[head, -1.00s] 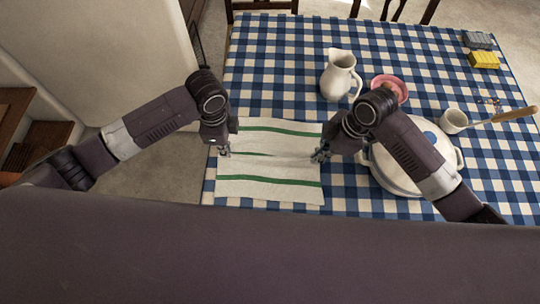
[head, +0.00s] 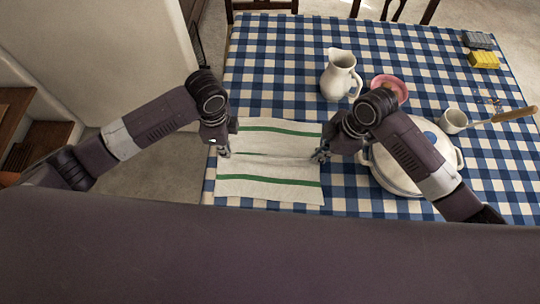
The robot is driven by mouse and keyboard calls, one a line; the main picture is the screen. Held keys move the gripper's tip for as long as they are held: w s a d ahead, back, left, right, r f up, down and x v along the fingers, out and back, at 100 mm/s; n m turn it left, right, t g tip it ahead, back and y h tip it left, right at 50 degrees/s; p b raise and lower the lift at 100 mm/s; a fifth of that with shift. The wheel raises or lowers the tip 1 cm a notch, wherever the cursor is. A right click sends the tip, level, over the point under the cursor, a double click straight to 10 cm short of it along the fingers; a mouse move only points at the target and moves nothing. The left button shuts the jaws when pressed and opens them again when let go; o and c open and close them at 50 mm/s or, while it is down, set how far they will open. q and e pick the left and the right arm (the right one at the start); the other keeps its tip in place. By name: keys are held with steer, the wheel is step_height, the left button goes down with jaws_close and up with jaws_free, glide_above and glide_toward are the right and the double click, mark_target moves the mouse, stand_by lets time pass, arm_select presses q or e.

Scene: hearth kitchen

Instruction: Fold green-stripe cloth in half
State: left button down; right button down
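The green-stripe cloth (head: 265,189) is white with green stripes near its far and near edges and a thin, partly visible one across the middle. It lies on the checked tablecloth, spread out, with a slight ridge or crease across its middle. My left gripper (head: 224,153) is at the cloth's left edge, about midway along it. My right gripper (head: 320,157) is at the right edge, opposite. Both fingertips are low at the cloth. They are too small to tell whether they are open or shut on it.
A white lidded pot (head: 395,176) stands right of the cloth, partly under my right arm. A white pitcher (head: 340,75), pink dish (head: 391,85), white cup (head: 453,121), wooden-handled utensil (head: 514,114) and sponges (head: 484,60) are farther back and right. Tablecloth (head: 275,70) behind the cloth is clear.

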stand_by(0.6)
